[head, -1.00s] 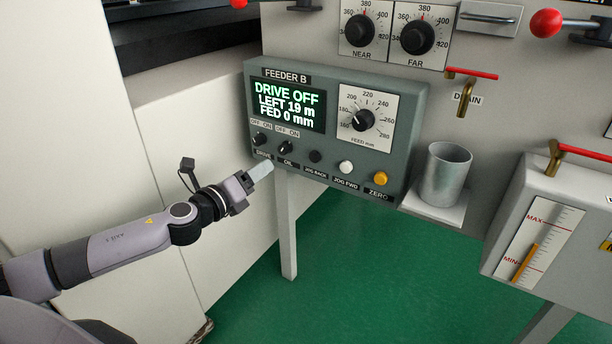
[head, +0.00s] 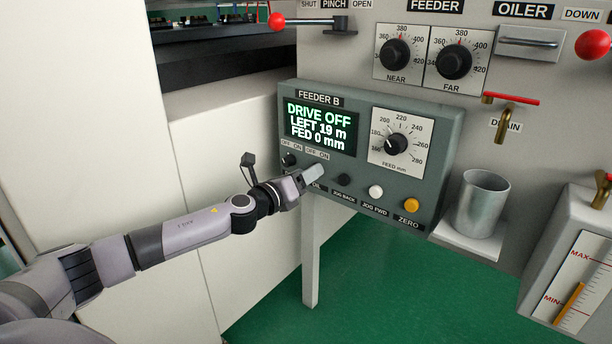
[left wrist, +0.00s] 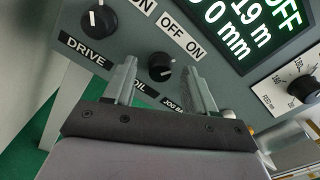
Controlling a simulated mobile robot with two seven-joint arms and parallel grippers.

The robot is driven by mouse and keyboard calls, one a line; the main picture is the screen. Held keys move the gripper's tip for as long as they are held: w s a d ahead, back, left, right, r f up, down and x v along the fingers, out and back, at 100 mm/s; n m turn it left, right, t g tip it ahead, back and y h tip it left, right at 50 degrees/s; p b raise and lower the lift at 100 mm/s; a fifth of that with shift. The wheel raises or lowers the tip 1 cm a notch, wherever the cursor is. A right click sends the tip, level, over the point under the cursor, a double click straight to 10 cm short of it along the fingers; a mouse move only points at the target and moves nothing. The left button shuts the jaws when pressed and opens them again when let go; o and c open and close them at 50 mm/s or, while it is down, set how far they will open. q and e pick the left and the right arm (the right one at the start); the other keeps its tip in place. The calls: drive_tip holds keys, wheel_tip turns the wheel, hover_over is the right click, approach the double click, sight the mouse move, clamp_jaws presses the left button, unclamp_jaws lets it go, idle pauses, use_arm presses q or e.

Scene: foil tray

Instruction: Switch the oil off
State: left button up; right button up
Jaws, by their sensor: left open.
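The oil knob (left wrist: 159,66) is a small black round switch under OFF/ON labels on the grey feeder B panel (head: 455,110). In the left wrist view it shows between the two fingertips of my left gripper (left wrist: 160,82), which is open. Its small pale mark seems to lean toward ON, but it is hard to read. In the head view my left gripper (head: 315,172) is at the panel's lower left and hides the oil knob. I cannot tell whether the fingers touch it. The OIL label is partly covered by a finger. My right gripper is not in view.
The drive knob (left wrist: 99,19) is close on the left of the oil knob. A black jog back button (head: 343,180), a white jog forward button (head: 376,191) and a yellow zero button (head: 411,205) lie to the right. A metal cup (head: 483,205) stands further right.

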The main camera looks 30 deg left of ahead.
use_arm(q)
drive_tip(key=shift+w, duration=0.35)
drive_tip(key=c, duration=1)
drive_tip(key=shift+c, duration=0.2)
drive_tip(key=shift+n, duration=0.3)
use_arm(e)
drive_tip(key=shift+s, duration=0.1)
use_arm(q)
drive_tip(key=shift+f+n+p, duration=0.15)
drive_tip(key=shift+n+p, duration=2.6)
drive_tip(key=shift+n, duration=2.95)
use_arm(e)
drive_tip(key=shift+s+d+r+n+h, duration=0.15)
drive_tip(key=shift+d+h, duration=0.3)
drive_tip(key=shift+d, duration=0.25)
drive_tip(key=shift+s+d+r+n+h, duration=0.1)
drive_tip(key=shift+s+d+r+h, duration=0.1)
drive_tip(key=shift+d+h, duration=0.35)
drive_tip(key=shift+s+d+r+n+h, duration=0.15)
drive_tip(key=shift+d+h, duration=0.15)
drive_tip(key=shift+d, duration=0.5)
